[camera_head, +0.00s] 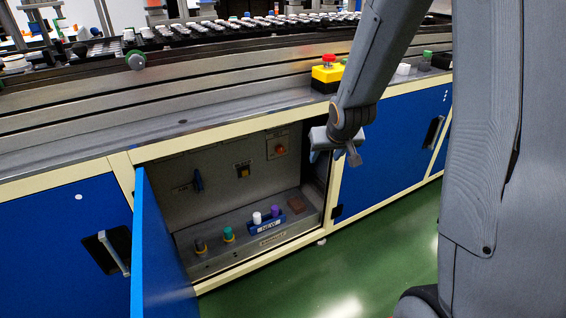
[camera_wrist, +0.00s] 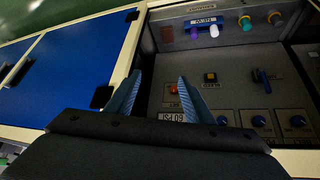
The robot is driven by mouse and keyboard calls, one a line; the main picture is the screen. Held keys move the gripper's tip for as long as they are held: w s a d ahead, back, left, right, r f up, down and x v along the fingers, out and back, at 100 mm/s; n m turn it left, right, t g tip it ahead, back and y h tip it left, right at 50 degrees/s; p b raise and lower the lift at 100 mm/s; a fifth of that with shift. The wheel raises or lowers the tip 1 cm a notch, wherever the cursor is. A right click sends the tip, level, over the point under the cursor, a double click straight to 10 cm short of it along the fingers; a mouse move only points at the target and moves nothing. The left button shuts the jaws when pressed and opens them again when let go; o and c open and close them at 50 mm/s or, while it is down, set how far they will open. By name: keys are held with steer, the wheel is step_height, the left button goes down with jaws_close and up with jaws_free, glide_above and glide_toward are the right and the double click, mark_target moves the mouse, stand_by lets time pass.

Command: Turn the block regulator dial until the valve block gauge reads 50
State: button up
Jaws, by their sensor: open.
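My gripper (camera_head: 335,156) is open and empty, near the upper right corner of the open cabinet. In the wrist view its two blue fingers (camera_wrist: 159,80) are spread at the cabinet's side edge, touching no dial. That view is upside down. It shows a small white gauge display (camera_wrist: 172,117) near one finger; its inverted digits look like 60 PSI, though they are small. A row of blue dials (camera_wrist: 258,121) lies beside the display. Their labels are too small to read, so I cannot tell which is the block regulator. The dials and display are hidden in the head view.
The blue cabinet door (camera_head: 162,250) stands open at the left. Inside are a blue rotary switch (camera_head: 198,181), an orange switch (camera_head: 280,149) and several coloured knobs, one green (camera_head: 228,233). A yellow box with a red button (camera_head: 327,73) sits on the bench above.

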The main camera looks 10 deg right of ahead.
steer(key=w+f+t+y+b, duration=0.1)
steer(key=w+f+t+b, duration=0.3)
steer(key=w, duration=0.4)
steer(key=w+f+t+y+b, duration=0.1)
steer(key=w+f+b, duration=0.2)
steer(key=w+f, duration=0.5)
steer(key=n+t+y+b, duration=0.2)
steer(key=t+y+b, duration=0.25)
steer(key=b, duration=0.45)
glide_toward(281, 151)
steer(key=shift+t, duration=0.45)
steer(key=shift+f+b+x, duration=0.2)
steer(key=shift+b+x, duration=0.4)
steer(key=shift+x, duration=1.55)
steer(key=shift+f+b+x, duration=0.15)
steer(key=shift+b+x, duration=0.45)
steer(key=shift+x, duration=1.5)
steer(key=c, duration=1)
steer(key=shift+c, duration=0.2)
